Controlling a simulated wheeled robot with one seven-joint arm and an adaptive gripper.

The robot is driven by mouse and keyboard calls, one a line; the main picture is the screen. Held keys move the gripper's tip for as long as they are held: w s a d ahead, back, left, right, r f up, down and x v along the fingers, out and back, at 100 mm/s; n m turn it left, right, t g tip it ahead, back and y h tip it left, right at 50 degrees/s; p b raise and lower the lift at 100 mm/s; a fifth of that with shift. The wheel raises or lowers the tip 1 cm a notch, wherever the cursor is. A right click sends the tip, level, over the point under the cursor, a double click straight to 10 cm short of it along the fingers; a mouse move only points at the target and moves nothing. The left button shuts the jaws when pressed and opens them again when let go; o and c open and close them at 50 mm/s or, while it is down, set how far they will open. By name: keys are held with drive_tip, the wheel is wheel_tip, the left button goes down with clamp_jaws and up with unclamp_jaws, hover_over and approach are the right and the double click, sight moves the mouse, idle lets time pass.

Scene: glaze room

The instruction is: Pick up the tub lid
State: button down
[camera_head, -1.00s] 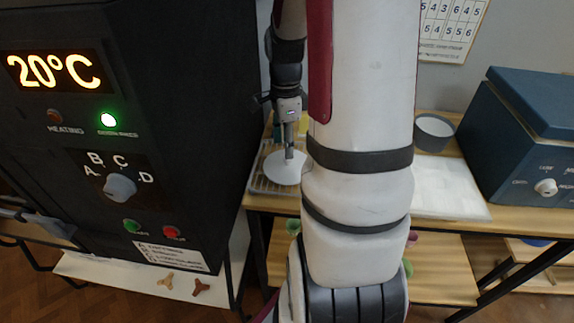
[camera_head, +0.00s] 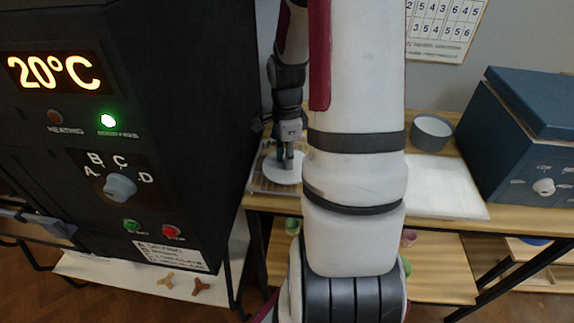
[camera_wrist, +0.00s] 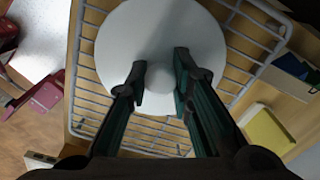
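The tub lid is a round white disc (camera_wrist: 118,42) with a small knob (camera_wrist: 160,74) at its middle, lying on a wire rack in the wrist view. It also shows as a pale disc (camera_head: 275,172) in the head view. My gripper (camera_wrist: 160,82) has its two dark green fingers on either side of the knob. They look open, with a narrow gap at the knob. In the head view my gripper (camera_head: 287,164) points down over the lid and covers part of it.
The wire rack (camera_wrist: 88,103) stands on a wooden table, beside a black kiln (camera_head: 190,90). A yellow block (camera_wrist: 268,135) lies near the rack. A grey bowl (camera_head: 432,133), a white board (camera_head: 445,188) and a blue box (camera_head: 525,135) stand to the right.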

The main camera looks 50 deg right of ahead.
drive_tip(key=shift+r, duration=0.15)
wheel_tip(320, 180, up, 4)
drive_tip(key=shift+f+p, duration=0.2)
drive_tip(key=shift+p, duration=0.8)
drive_tip(key=s+a+r+p, duration=0.1)
drive_tip(key=s+a+p, duration=0.6)
drive_tip(key=s, duration=0.7)
drive_tip(key=shift+a, duration=0.3)
